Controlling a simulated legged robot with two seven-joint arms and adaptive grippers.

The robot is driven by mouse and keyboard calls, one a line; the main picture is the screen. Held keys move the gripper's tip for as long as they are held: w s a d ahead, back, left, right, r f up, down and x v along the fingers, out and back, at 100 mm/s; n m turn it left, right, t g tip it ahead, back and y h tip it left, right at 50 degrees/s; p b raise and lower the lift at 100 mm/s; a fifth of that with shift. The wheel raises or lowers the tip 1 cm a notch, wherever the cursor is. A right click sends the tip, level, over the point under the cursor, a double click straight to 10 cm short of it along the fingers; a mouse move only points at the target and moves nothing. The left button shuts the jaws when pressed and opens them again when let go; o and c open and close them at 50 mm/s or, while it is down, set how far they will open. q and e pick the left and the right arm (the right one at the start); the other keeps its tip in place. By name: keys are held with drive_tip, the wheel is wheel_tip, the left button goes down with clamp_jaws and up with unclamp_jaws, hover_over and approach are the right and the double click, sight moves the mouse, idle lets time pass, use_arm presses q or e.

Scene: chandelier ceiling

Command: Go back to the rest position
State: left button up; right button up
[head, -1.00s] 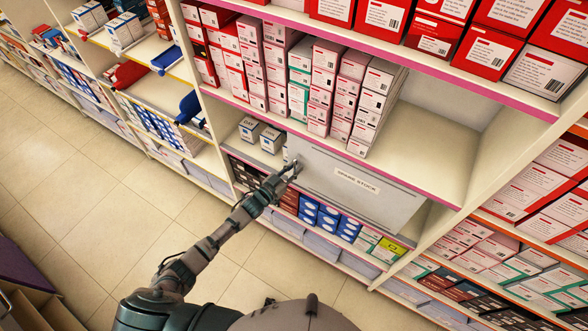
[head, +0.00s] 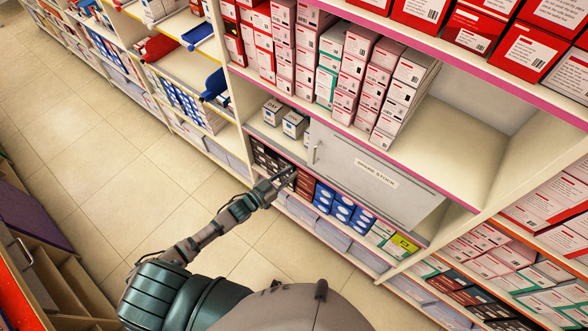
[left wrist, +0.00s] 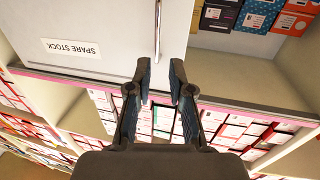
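My left gripper (head: 286,177) is below and left of a grey sliding panel (head: 400,202) marked SPARE STOCK. It is clear of the panel's upright metal handle (head: 315,153). In the left wrist view, the two dark fingers of my left gripper (left wrist: 161,76) are apart with nothing between them. The handle (left wrist: 157,32) shows just beyond the fingertips there, and the panel (left wrist: 110,20) fills the upper left. My right gripper is in neither view.
White boxes (head: 294,123) stand in the shelf opening left of the panel. Stacked cartons (head: 355,80) fill the shelf above. Blue boxes (head: 341,209) sit below. A purple-topped wooden unit (head: 35,215) stands at the lower left. The tiled floor (head: 110,160) between is clear.

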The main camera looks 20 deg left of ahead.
use_arm(q)
drive_tip(key=shift+d, duration=0.15)
idle(0.3)
drive_tip(key=s+a+f+n+g+y+b, duration=0.1)
drive_tip(key=s+a+f+g+y, duration=0.2)
drive_tip(key=f, duration=0.8)
drive_tip(key=s+a+f+n+g+y, duration=0.1)
drive_tip(key=s+a+f+y, duration=0.15)
drive_tip(key=s+f, duration=0.65)
drive_tip(key=s+a+f+n+g+y+b, duration=0.15)
drive_tip(key=a+f, duration=0.25)
drive_tip(key=f, duration=1)
drive_tip(key=s+d+f+g, duration=0.1)
drive_tip(key=s+f+g, duration=0.2)
drive_tip(key=s, duration=0.8)
drive_tip(key=s+d+f+g+y, duration=0.1)
drive_tip(key=s+f+g, duration=0.2)
drive_tip(key=s+f, duration=0.5)
drive_tip(key=s+d+f+g+y, duration=0.1)
drive_tip(key=s+f+g, duration=0.2)
drive_tip(key=s, duration=1.1)
wheel_tip(320, 180, down, 3)
drive_tip(key=shift+d+f+b, duration=0.15)
drive_tip(key=shift+d+b, duration=0.25)
drive_tip(key=shift+b, duration=0.05)
